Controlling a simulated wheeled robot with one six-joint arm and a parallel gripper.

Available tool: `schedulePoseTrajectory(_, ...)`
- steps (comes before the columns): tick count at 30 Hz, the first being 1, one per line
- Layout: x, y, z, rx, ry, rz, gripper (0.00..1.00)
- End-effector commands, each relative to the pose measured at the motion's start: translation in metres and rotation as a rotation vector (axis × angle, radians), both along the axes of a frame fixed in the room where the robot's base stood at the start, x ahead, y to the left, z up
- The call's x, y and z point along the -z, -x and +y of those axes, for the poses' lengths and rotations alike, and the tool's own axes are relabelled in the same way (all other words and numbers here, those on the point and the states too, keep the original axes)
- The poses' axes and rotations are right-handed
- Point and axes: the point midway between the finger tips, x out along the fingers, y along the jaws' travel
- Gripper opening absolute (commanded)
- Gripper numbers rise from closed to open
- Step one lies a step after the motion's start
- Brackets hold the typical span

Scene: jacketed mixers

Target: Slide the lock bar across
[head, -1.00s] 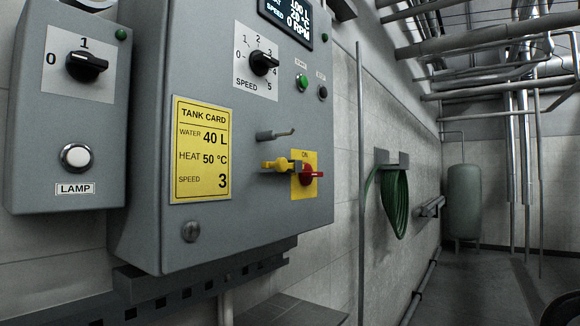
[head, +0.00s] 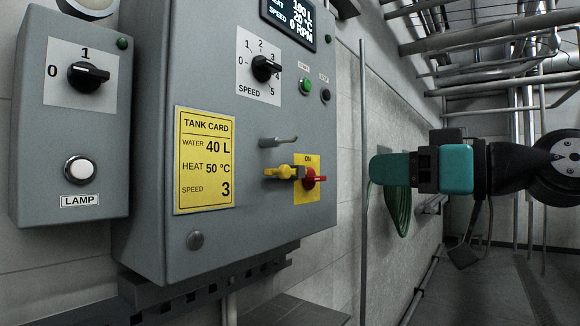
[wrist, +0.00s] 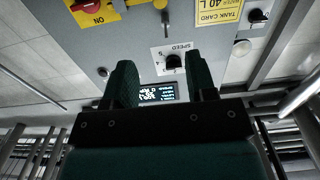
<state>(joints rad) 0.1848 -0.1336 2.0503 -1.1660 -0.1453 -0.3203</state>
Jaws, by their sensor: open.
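The lock bar (head: 280,172) is a short yellow bar with a knobbed left end on the grey control box. Its right end meets a grey bracket beside the red switch handle (head: 312,179), on a yellow plate marked ON. My gripper (head: 374,168) is in front of the wall, right of the box and apart from the bar. In the wrist view, my gripper (wrist: 160,68) has its two dark green fingers apart with nothing between them. There the panel appears upside down, with the red switch (wrist: 88,6) and part of the yellow bar (wrist: 135,2) at the top edge.
A grey peg (head: 278,141) sticks out just above the bar. The tank card (head: 205,160), speed knob (head: 265,68) and lamp box (head: 72,115) are to the left or above. A green hose (head: 398,215) hangs behind my gripper. Space before the panel is clear.

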Motion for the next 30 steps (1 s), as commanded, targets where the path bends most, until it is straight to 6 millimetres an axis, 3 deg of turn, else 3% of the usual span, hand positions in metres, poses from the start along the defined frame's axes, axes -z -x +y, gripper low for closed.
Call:
schedulePoseTrajectory(5, -0.002, -0.012, 0.021, -0.009, 0.0, 0.004, 0.51)
schedulePoseTrajectory(21, -0.002, -0.08, 0.118, -0.005, 0.002, 0.006, 0.51)
schedulePoseTrajectory(30, 0.001, -0.096, 0.14, -0.002, 0.001, 0.006, 0.51)
